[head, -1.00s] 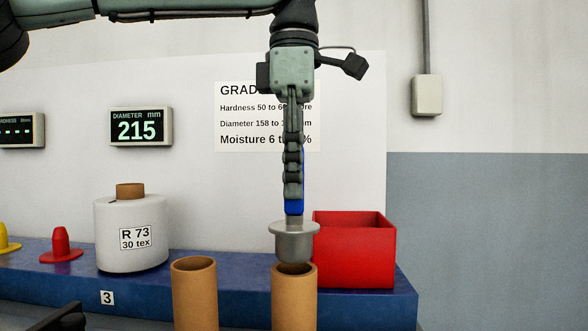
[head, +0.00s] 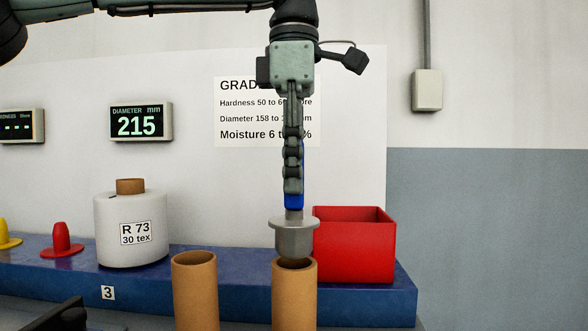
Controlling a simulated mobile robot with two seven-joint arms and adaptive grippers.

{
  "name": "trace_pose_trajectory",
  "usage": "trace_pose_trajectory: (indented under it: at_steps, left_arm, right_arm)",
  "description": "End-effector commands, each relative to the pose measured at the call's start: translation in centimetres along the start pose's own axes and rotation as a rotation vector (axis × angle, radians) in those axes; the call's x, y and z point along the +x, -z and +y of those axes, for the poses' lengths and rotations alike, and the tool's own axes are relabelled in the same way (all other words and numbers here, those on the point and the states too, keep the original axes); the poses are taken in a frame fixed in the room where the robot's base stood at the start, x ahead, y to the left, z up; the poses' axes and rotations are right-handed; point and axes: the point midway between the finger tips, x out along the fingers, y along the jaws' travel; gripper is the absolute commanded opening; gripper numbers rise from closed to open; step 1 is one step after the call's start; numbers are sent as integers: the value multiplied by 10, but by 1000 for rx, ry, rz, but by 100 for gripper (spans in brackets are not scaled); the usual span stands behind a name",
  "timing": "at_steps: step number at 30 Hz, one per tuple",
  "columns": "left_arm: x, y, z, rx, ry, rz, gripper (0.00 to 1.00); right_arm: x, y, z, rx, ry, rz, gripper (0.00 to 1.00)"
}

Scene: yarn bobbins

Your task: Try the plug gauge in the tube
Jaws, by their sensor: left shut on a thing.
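The plug gauge (head: 294,238) is a grey metal plug with a wide flange and a blue handle, upright in my left gripper (head: 293,197). The gripper points straight down and is shut on the blue handle. The plug's lower end is at the mouth of the right brown cardboard tube (head: 294,300); whether it is just above the opening or slightly inside is hard to tell. Another open brown tube (head: 195,292) stands to the left, empty at its top. At the lower left, a dark part (head: 62,318) may belong to my right arm; no right gripper fingers show.
A red open box (head: 355,247) stands on the blue shelf right behind the gauge. A white yarn bobbin (head: 132,230) marked R 73 stands left. Red (head: 62,242) and yellow (head: 7,236) plugs sit farther left. A display (head: 140,122) reads 215.

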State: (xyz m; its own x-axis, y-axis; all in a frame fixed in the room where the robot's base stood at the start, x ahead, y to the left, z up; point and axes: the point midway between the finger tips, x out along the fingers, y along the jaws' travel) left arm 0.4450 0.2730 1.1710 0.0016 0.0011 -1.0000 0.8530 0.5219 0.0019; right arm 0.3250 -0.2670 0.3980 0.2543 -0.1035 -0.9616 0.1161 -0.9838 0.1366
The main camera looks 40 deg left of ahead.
Motion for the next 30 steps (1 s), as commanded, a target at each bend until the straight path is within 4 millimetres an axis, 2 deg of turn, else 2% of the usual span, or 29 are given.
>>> trace_pose_trajectory:
  at_steps: [30]
  left_arm:
    - [13,0,0,0,-1,0,0]
  right_arm:
    - [7,-2,-1,0,-1,-1,40]
